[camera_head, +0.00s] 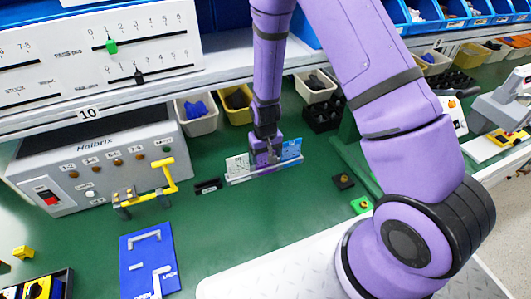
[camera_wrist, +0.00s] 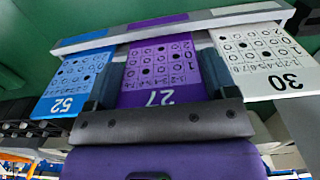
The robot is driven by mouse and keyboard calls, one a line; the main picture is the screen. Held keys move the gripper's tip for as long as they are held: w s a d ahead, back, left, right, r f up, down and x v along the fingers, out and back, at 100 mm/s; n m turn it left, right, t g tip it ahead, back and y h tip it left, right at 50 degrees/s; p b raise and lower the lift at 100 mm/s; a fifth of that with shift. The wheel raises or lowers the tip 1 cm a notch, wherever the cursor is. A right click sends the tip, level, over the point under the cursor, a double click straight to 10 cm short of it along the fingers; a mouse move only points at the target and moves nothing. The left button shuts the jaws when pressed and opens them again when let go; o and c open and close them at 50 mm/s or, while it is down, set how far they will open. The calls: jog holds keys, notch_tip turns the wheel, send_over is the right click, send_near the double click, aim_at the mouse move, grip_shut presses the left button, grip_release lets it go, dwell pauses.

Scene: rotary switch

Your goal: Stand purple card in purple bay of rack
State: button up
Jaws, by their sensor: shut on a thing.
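The purple card (camera_wrist: 158,88), numbered 27, is between the two fingers of my gripper (camera_wrist: 158,76), which is shut on it. Its far edge meets the pale rail of the rack (camera_wrist: 110,40) in the middle bay, where a purple strip (camera_wrist: 158,20) shows; I cannot tell whether it is fully seated. In the head view my gripper (camera_head: 265,152) is over the middle of the rack (camera_head: 262,173) and mostly hides the purple card. A white card (camera_head: 237,166), numbered 30, and a blue card (camera_head: 291,150), numbered 52, stand in the bays on either side.
A black block (camera_head: 208,186) lies just left of the rack. A yellow-handled fixture (camera_head: 150,190) and the grey Haibrix box (camera_head: 95,165) are farther left. Bins (camera_head: 196,114) stand behind, under the shelf. The green bench (camera_head: 235,225) is clear in front of the rack.

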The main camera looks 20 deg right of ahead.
jog(key=shift+f, duration=0.1)
jog(key=o, duration=0.8)
notch_tip(320, 180, up, 11)
jog(key=shift+f, duration=0.1)
jog(key=shift+r, duration=4.45)
